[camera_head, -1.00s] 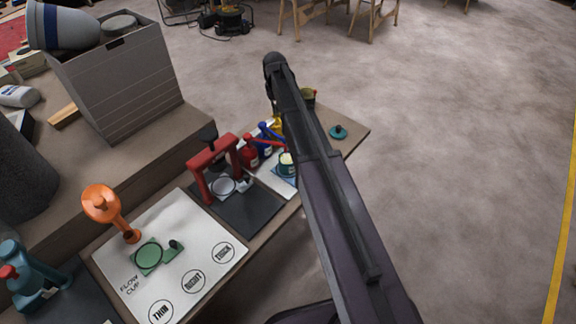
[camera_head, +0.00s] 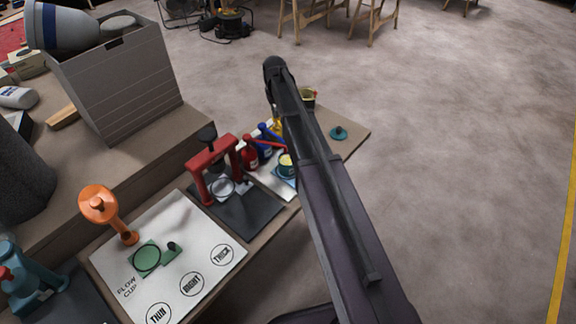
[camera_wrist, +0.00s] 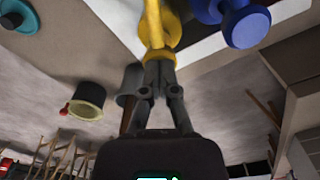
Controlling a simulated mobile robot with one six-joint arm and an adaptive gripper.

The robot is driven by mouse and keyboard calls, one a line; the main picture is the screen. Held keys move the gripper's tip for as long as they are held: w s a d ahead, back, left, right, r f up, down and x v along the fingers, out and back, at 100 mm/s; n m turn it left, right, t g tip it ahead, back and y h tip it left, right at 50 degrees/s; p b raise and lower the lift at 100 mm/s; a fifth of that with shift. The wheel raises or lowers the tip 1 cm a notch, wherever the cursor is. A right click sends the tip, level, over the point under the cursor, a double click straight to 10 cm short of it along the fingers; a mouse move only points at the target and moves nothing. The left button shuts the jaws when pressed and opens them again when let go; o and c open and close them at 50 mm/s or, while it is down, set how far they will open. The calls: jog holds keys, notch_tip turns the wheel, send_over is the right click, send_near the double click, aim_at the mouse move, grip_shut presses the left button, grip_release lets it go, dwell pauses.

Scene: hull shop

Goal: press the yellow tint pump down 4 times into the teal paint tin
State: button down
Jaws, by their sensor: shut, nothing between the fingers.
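The yellow tint pump (camera_head: 276,124) stands at the back of the pump row in the head view, mostly hidden behind my arm. In the wrist view the yellow pump (camera_wrist: 153,22) is large at the top centre. My gripper (camera_wrist: 159,58) is shut and empty, its fingertips at the yellow pump's head; they look touching or very close, and I cannot tell which. In the head view my gripper is hidden by the arm. The teal paint tin (camera_head: 286,170) stands open in front of the pumps, with pale paint inside, partly beside my arm.
A blue pump (camera_head: 264,138) and a red pump (camera_head: 249,156) stand close beside the yellow one. The blue one (camera_wrist: 246,24) also shows in the wrist view. A red press (camera_head: 197,172) is to the left. A teal lid (camera_head: 339,134) and a dark pot (camera_head: 309,101) are at the right.

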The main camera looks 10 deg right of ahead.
jog(key=shift+r+p, duration=1.8)
jog(key=shift+r, duration=0.05)
notch_tip(320, 180, up, 6)
jog(key=p, duration=0.6)
jog(key=s+r+m+p, duration=0.1)
jog(key=s+r+p, duration=0.1)
jog(key=s, duration=2.7)
jog(key=shift+a+r, duration=0.15)
jog(key=shift+r, duration=0.05)
